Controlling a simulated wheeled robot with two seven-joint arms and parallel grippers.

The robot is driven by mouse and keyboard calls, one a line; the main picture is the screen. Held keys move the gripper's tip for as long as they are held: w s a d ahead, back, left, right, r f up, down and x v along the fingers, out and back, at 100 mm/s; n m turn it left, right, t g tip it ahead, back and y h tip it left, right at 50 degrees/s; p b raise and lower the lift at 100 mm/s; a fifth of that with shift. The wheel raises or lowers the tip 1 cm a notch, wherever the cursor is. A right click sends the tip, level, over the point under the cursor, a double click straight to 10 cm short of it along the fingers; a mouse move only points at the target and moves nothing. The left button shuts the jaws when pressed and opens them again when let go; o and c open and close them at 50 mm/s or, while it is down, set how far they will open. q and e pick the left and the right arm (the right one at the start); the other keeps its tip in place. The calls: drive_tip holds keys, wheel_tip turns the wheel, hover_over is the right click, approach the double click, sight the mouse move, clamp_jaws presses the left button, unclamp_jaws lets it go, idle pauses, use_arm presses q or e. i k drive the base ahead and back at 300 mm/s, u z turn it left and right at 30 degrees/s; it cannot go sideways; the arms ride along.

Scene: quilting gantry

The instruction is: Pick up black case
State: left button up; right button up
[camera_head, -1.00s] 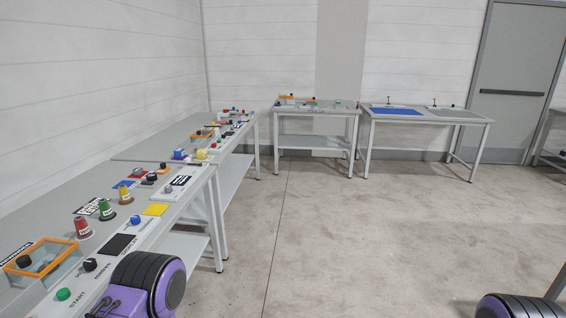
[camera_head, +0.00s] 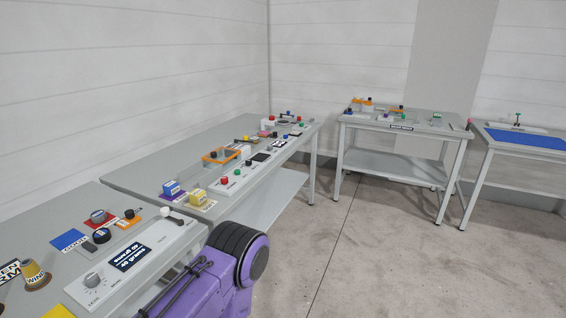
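I cannot pick out a black case for certain. A small round black object (camera_head: 102,236) sits on the near left table (camera_head: 62,213), between a blue pad and a grey panel. A flat black rectangle (camera_head: 261,157) lies on the front panel of the second table. A purple and black link of my own arm rises at the bottom centre, in front of the near table's edge. Neither of my grippers shows, so what they hold is hidden.
The second table (camera_head: 178,145) along the left wall carries blue and yellow boxes (camera_head: 199,198) and an orange-framed tray (camera_head: 221,156). A back table (camera_head: 408,121) and one with a blue mat (camera_head: 527,139) stand beyond. The floor (camera_head: 380,260) right of centre is clear.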

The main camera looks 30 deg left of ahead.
sight(101, 236)
drive_tip(key=i, duration=2.05)
drive_tip(key=u, duration=3.85)
